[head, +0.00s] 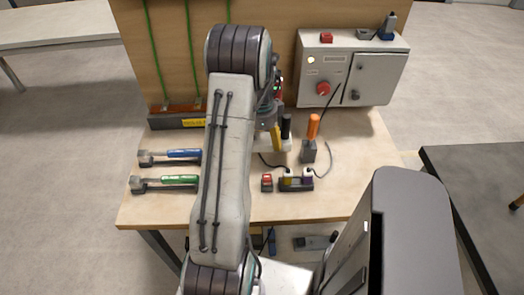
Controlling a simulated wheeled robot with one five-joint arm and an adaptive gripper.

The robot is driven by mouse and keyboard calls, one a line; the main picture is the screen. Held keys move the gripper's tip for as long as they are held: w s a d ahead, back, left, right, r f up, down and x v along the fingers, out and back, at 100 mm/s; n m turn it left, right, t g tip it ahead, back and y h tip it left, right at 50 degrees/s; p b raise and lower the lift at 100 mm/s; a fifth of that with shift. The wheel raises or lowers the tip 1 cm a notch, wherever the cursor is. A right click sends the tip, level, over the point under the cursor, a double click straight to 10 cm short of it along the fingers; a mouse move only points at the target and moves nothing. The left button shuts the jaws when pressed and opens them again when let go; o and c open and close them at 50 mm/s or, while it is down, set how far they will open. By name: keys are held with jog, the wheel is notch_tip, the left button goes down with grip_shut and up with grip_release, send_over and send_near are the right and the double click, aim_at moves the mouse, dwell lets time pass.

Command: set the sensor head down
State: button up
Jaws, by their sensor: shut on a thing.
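My gripper (273,132) is over the middle of the wooden table, partly hidden behind my own arm. It is shut on what looks like the sensor head (286,128), a dark upright cylinder with a pale part at its lower end. A yellow piece shows beside it at the jaws. I cannot tell whether its lower end touches the table. A dark cable lies on the tabletop just below it.
An orange-handled tool (313,127) stands in a grey block close on the right. Two hammer-like tools (170,156) lie left. A control box (351,70) stands behind.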

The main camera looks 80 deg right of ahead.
aim_at(262, 158)
jog(key=shift+f, duration=2.25)
jog(key=shift+f, duration=0.1)
jog(key=o, duration=1.2)
jog(key=shift+c, duration=0.2)
notch_tip(262, 158, up, 12)
jog(key=shift+d+r, duration=0.1)
jog(key=shift+w, duration=0.1)
